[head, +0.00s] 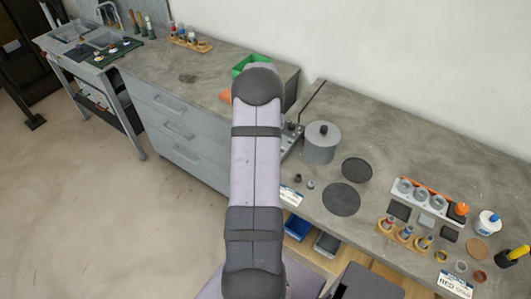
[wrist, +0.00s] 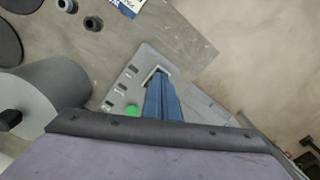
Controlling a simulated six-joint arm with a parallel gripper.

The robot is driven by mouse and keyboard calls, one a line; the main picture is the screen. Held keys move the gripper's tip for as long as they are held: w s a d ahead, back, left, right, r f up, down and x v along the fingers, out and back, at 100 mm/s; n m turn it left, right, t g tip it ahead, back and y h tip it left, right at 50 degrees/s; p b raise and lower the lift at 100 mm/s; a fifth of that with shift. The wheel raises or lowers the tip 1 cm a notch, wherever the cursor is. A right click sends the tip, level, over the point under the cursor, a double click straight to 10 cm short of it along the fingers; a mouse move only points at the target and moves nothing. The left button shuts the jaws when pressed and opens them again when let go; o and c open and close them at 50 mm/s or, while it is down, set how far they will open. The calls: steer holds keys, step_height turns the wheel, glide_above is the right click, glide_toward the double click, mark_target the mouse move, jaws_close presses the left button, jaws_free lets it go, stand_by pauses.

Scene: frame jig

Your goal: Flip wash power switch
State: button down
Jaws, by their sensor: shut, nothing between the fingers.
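A grey control panel (wrist: 128,75) lies below my gripper in the wrist view, with several small dark slots and labels and a green round button (wrist: 132,110) on it. My gripper (wrist: 159,77) shows as two blue fingers shut together with nothing between them. The fingertips overlap a pale square frame (wrist: 155,71) on the panel, which may be the switch. The fingers cover most of it, and I cannot tell whether they touch it or which way it is set. In the head view a strip of the panel (head: 290,138) shows; my arm hides the gripper.
A grey lidded pot (head: 320,143) stands right of the panel and is close by in the wrist view (wrist: 45,98). Dark round pads (head: 341,199) and small nuts (head: 311,185) lie nearby. A cup rack (head: 432,202) stands farther right. A green bin (head: 239,67) is behind my arm.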

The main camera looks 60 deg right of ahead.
steer(key=shift+f, duration=0.4)
steer(key=shift+a+r, duration=0.1)
steer(key=shift+r+p, duration=2.4)
steer(key=shift+r, duration=1.05)
